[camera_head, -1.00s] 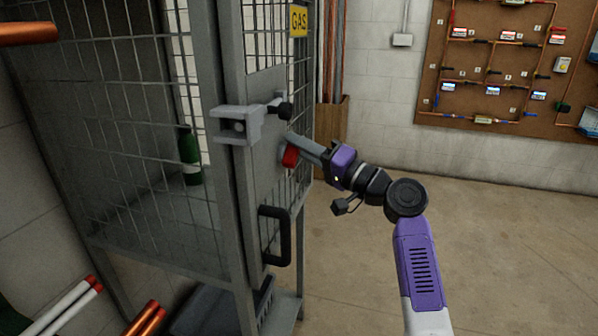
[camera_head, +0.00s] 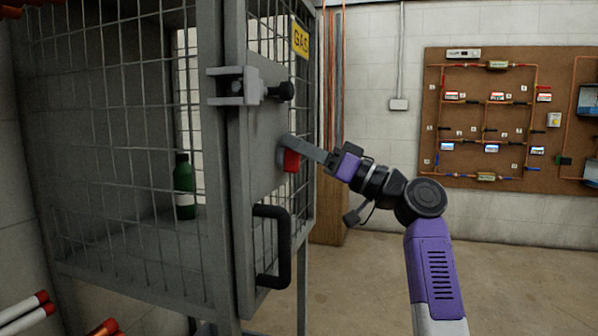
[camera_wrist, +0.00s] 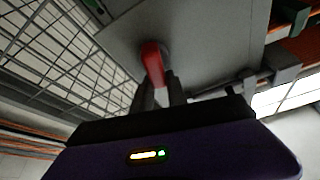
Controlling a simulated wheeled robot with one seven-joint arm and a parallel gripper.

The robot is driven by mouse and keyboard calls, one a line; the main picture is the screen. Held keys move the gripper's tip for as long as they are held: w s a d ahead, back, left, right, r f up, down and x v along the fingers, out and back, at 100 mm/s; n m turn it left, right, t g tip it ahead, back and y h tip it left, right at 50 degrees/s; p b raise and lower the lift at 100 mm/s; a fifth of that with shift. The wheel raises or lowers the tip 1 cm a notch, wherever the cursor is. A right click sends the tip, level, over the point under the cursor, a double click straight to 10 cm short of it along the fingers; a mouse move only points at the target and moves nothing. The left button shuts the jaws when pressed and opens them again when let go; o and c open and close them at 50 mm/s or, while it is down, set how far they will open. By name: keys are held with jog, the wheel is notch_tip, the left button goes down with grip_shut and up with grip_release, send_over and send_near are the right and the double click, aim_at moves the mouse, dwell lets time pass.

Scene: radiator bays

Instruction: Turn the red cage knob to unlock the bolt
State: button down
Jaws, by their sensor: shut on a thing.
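The red knob (camera_head: 291,160) is on the grey lock plate of the cage door, above the black door handle (camera_head: 274,246). My gripper (camera_head: 294,150) is at the knob, with its fingers shut on it. In the wrist view the red knob (camera_wrist: 153,62) sits between the two fingertips (camera_wrist: 158,88). The fingers hide part of the knob in both views. The bolt (camera_head: 248,88), a grey block with a black knob end (camera_head: 283,91), is on the door's edge above the red knob.
The wire mesh cage (camera_head: 120,160) fills the left, with a green bottle (camera_head: 184,187) inside. A yellow GAS sign (camera_head: 300,40) is on the door. A brown pipe board (camera_head: 490,125) hangs on the far wall. The floor at right (camera_head: 375,285) is clear.

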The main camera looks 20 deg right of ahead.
jog(key=shift+s+a+f+n+g+y+b, duration=0.15)
jog(key=shift+n+g+y+b, duration=0.3)
jog(key=shift+n+b, duration=0.55)
jog(key=shift+s+a+r+n+g+y+b, duration=0.1)
jog(key=shift+n+g+y+b, duration=0.3)
jog(key=shift+n+b, duration=0.55)
jog(key=shift+n, duration=0.45)
jog(key=c, duration=1.3)
grip_release()
jog(key=shift+p+v, duration=1.1)
jog(key=shift+v, duration=2.8)
